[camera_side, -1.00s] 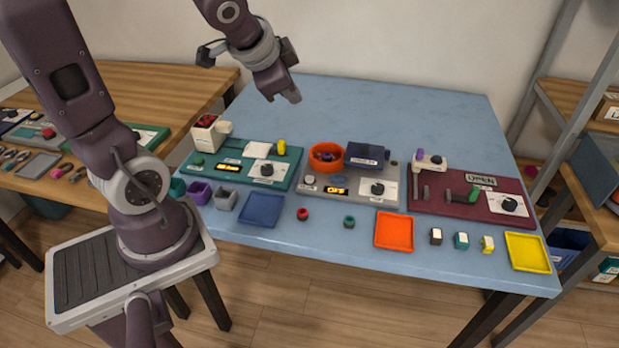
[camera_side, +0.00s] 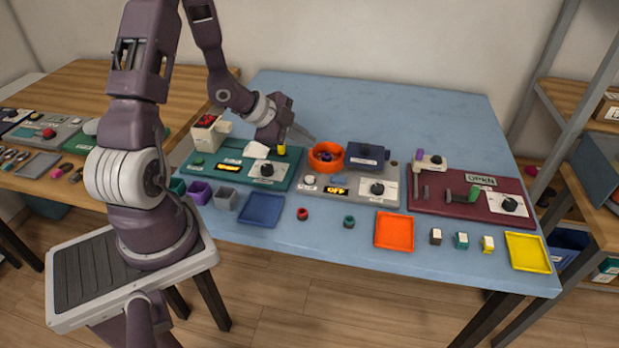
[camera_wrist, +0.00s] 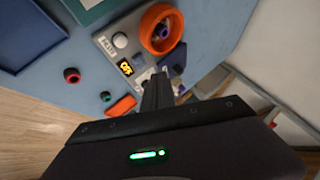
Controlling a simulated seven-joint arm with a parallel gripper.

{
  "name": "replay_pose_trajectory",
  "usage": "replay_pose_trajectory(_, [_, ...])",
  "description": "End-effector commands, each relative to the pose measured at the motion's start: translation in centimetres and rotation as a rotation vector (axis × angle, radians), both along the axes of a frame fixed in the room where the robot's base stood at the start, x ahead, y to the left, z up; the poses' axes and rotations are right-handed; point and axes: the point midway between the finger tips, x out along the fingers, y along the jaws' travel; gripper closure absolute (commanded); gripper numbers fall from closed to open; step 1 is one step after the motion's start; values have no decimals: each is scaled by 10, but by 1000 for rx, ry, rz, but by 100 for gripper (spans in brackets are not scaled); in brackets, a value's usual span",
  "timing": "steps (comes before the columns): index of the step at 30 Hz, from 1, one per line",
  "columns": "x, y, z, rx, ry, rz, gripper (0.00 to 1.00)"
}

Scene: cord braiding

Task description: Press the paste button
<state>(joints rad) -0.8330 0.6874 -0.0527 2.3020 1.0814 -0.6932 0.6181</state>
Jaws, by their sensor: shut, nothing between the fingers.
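The grey panel (camera_side: 360,202) in the middle of the blue table carries a round pale button (camera_side: 309,180) at its left. My gripper (camera_side: 309,137) is shut and empty, above the table behind the orange ring. In the wrist view its fingers (camera_wrist: 156,90) point toward the grey panel, apart from the button.
An orange ring (camera_side: 313,155) with purple inside, a dark blue box (camera_side: 367,154) and a black knob (camera_side: 377,188) are on the grey panel. A teal panel (camera_side: 223,177) is left, a maroon panel (camera_side: 425,207) right. Trays and small blocks line the front.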

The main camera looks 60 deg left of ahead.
Motion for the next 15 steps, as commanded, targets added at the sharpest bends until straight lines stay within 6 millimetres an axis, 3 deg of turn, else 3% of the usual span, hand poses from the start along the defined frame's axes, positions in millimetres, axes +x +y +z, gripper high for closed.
replay_pose_trajectory(15, [-1,-1,-70,-2,5,0,100])
